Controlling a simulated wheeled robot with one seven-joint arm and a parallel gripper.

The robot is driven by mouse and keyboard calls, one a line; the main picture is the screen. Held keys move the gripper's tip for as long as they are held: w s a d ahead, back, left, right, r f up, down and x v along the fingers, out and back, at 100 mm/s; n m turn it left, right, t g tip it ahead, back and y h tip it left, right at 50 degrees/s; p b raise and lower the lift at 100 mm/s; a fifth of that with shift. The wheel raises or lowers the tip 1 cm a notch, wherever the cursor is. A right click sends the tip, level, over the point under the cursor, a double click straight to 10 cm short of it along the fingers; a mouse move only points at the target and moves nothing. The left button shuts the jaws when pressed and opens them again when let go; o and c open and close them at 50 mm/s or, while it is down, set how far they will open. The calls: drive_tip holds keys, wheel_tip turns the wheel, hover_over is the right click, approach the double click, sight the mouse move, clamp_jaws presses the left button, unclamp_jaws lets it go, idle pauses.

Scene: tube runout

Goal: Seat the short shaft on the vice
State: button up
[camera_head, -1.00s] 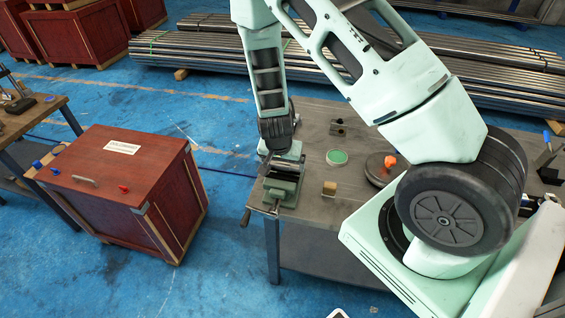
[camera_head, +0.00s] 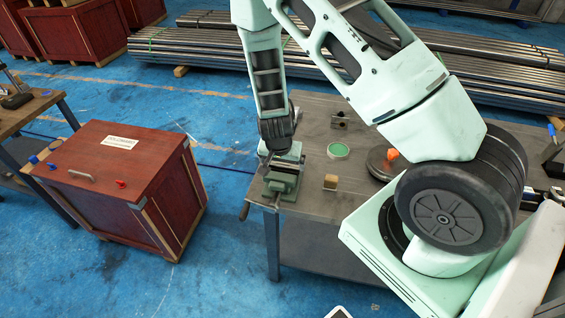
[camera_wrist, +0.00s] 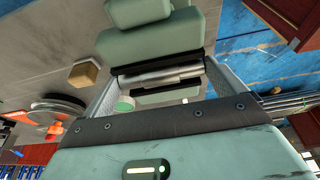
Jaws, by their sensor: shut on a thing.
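The short shaft (camera_wrist: 160,75) is a grey metal cylinder seen in the wrist view, lying crosswise between my two fingers. My gripper (camera_wrist: 163,80) is shut on it, one finger at each end. The green vice (camera_wrist: 150,47) shows around it, with one jaw block above the shaft in the picture and another below. I cannot tell whether the shaft touches the vice. In the head view, the vice (camera_head: 284,181) stands at the table's near left corner. My gripper (camera_head: 283,155) is right over it and hides the shaft.
A wooden block (camera_head: 331,182) and a green-topped disc (camera_head: 338,150) sit right of the vice. Beyond are a round dark thing with an orange part (camera_head: 391,155) and a small metal block (camera_head: 340,121). A red-brown crate (camera_head: 115,165) stands left of the table (camera_head: 312,205).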

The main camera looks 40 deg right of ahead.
drive_tip(key=shift+f, duration=0.35)
drive_tip(key=o, duration=0.9)
drive_tip(key=p+v, duration=0.1)
drive_tip(key=v, duration=1.6)
drive_tip(key=shift+a+r+p, duration=0.15)
drive_tip(key=shift+r+p, duration=0.05)
drive_tip(key=shift+p, duration=0.2)
drive_tip(key=shift+s, duration=0.1)
